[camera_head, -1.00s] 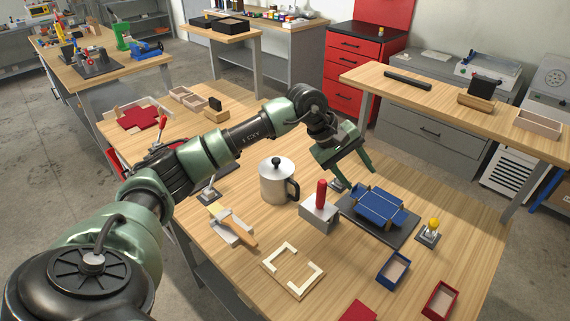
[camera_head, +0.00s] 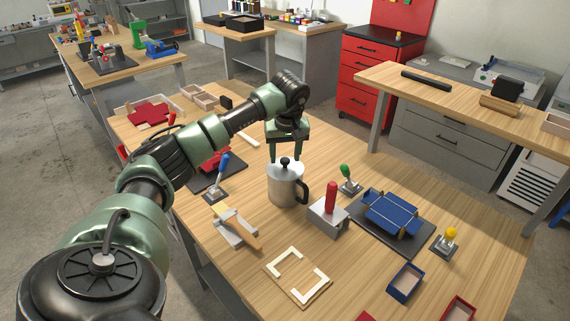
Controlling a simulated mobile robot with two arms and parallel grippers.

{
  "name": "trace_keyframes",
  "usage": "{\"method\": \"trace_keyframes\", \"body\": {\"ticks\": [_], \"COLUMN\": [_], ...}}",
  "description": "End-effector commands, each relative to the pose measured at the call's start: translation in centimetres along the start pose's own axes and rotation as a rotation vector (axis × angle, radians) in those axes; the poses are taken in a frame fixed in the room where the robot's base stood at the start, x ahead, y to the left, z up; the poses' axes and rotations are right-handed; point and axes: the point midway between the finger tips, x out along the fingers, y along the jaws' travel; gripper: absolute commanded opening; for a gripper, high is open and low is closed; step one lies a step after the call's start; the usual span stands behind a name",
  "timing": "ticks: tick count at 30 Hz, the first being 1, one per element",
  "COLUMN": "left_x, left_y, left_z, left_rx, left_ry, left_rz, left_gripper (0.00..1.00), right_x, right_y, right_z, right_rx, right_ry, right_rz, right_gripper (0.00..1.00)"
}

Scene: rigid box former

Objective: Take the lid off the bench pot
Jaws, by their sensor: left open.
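The bench pot (camera_head: 286,190) is a silver metal pot with a dark handle on its right side, upright on the wooden bench. Its lid (camera_head: 276,169) is on the pot, with a black knob (camera_head: 285,162) on top. My left gripper (camera_head: 286,157) is open and points down over the pot, with its green fingers on either side of the knob. I cannot tell whether the fingers touch the knob or the lid. My right gripper is not in view.
Right of the pot stand a grey block with a red handle (camera_head: 331,197), a green-knobbed lever (camera_head: 347,178) and a blue folded box on a dark plate (camera_head: 390,212). A blue-handled lever (camera_head: 219,175) is left. A pale frame (camera_head: 298,276) lies in front.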

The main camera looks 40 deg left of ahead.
Motion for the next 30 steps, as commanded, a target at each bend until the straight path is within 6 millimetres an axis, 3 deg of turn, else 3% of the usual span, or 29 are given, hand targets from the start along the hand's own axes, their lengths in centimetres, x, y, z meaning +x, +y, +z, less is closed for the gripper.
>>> {"method": "trace_keyframes", "body": {"ticks": [10, 15, 16, 30], "left_x": [1.1, 1.1, 1.0, 0.0], "left_y": [0.0, 0.0, 0.0, 0.1], "left_z": [0.0, 0.0, 0.0, -0.3], "left_rx": [0.000, 0.000, 0.000, -0.001], "left_ry": [0.001, 0.001, 0.001, 0.003], "left_rz": [0.001, 0.001, 0.001, 0.002], "left_gripper": [0.52, 0.04, 0.00, 0.00], "right_x": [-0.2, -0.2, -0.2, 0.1], "right_y": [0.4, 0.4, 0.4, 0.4], "right_z": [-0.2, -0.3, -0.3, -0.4], "right_rx": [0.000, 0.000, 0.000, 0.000], "right_ry": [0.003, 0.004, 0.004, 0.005], "right_rz": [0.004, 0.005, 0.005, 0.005], "right_gripper": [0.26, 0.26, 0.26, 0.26]}}
